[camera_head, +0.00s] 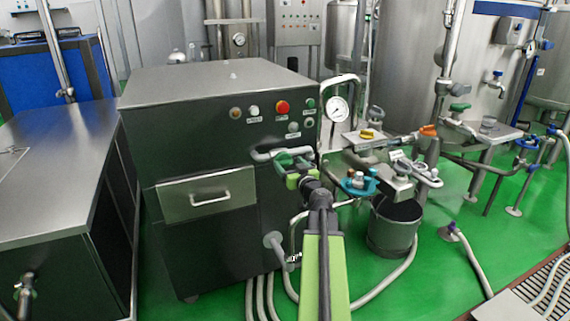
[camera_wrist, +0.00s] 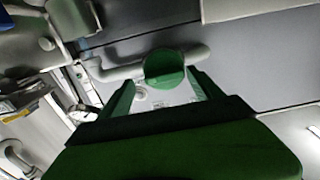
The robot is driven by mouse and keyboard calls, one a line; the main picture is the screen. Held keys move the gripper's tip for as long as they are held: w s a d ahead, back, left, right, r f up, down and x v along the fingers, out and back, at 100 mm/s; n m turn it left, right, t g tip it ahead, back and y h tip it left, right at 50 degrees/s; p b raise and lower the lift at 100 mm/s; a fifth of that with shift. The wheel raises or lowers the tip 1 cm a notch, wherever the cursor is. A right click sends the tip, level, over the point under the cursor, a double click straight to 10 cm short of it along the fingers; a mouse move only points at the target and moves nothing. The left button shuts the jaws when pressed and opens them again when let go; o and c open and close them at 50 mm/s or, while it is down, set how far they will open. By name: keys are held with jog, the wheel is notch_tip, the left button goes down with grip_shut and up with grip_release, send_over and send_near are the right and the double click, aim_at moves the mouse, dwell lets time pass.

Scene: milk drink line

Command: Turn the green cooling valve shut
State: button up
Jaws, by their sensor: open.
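The green valve (camera_wrist: 163,68) is a rounded green handle on a pale pipe, seen in the wrist view. In the head view, it shows as dark green (camera_head: 284,158) on the bent pipe at the front of the dark machine, partly hidden by my gripper. My gripper (camera_head: 296,174) is close in front of it, low at the machine's right side. In the wrist view, my gripper (camera_wrist: 163,88) is open, with one green finger on each side of the valve. I cannot tell whether either finger touches it.
The dark machine (camera_head: 215,130) has a drawer and a red button (camera_head: 282,107). A pressure gauge (camera_head: 337,109) stands right of it. A teal valve (camera_head: 360,185) and a grey bucket (camera_head: 393,228) are right of my arm. Hoses cross the green floor.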

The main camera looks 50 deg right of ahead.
jog(key=shift+w+a, duration=0.15)
jog(key=shift+a, duration=0.05)
jog(key=c, duration=1.3)
jog(key=shift+d+r, duration=0.15)
jog(key=shift+d, duration=0.2)
jog(key=shift+c, duration=0.3)
jog(key=shift+a, duration=0.2)
jog(key=shift+m, duration=0.5)
jog(key=m, duration=0.4)
jog(key=shift+f, duration=0.2)
jog(key=m, duration=0.3)
jog(key=shift+m, duration=0.3)
jog(key=m, duration=0.4)
jog(key=shift+d+f, duration=0.1)
jog(key=shift+f, duration=0.05)
jog(key=m, duration=0.5)
jog(key=shift+f+b, duration=0.1)
jog(key=shift+b, duration=0.2)
jog(key=shift+m, duration=0.3)
